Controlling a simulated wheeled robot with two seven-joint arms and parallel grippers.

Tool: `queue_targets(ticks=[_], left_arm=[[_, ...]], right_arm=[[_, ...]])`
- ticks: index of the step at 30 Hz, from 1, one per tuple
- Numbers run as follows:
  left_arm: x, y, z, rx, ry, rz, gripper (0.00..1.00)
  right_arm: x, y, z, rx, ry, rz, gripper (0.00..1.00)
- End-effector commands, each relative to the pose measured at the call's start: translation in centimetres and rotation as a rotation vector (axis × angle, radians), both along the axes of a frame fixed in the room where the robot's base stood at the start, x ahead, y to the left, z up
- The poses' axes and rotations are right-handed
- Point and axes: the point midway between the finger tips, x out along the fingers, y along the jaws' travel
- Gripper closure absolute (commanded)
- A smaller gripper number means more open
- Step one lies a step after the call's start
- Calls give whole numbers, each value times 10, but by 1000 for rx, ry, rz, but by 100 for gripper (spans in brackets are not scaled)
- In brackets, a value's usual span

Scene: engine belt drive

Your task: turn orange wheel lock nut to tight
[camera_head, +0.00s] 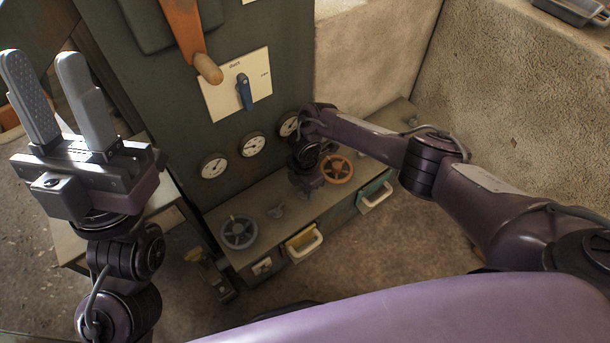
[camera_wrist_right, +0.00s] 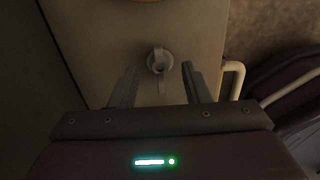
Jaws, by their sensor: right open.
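The orange wheel (camera_head: 337,169) lies on the ledge below the panel in the head view. A sliver of its orange rim shows at the top edge of the right wrist view (camera_wrist_right: 150,1). A small grey lock nut with a narrow wing (camera_wrist_right: 159,62) sits on the ledge beside that rim. My right gripper (camera_wrist_right: 158,77) is open, its fingers either side of the nut's line, with no contact visible. In the head view my right wrist hides this nut. My left gripper (camera_head: 44,58) is open and empty, raised at the far left, fingers up.
A grey wheel (camera_head: 238,233) and another small grey nut (camera_head: 277,210) are on the ledge's left part. Gauges (camera_head: 252,145) and a blue-handled switch (camera_head: 245,92) are on the panel behind.

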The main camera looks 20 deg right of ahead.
Motion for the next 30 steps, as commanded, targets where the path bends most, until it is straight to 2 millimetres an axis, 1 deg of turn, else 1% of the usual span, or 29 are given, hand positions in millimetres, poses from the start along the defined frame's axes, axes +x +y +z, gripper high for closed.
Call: queue_targets(ticks=[1, 6, 11, 15, 21, 24, 27, 30], left_arm=[[10, -4, -3, 23, 61, 1, 63], [42, -18, -29, 102, 262, 4, 63], [67, -29, -59, 175, 446, 4, 63], [83, -37, -88, 239, 602, 2, 63], [97, -45, -129, 317, 793, -2, 63], [100, -47, -143, 345, 857, -3, 63], [102, -48, -153, 362, 898, -5, 63], [103, -49, -158, 371, 920, -5, 63]], right_arm=[[0, 0, 10, 0, -1, 1, 57], [0, 0, 23, 1, -1, 0, 57], [0, 0, 34, 1, 0, -1, 57], [0, 0, 44, 0, -1, -1, 57], [0, -1, 55, 0, 0, -1, 57], [0, -1, 59, -1, 0, -2, 57], [0, -1, 61, 0, 0, -2, 57], [0, -1, 63, 0, 1, -2, 57]])
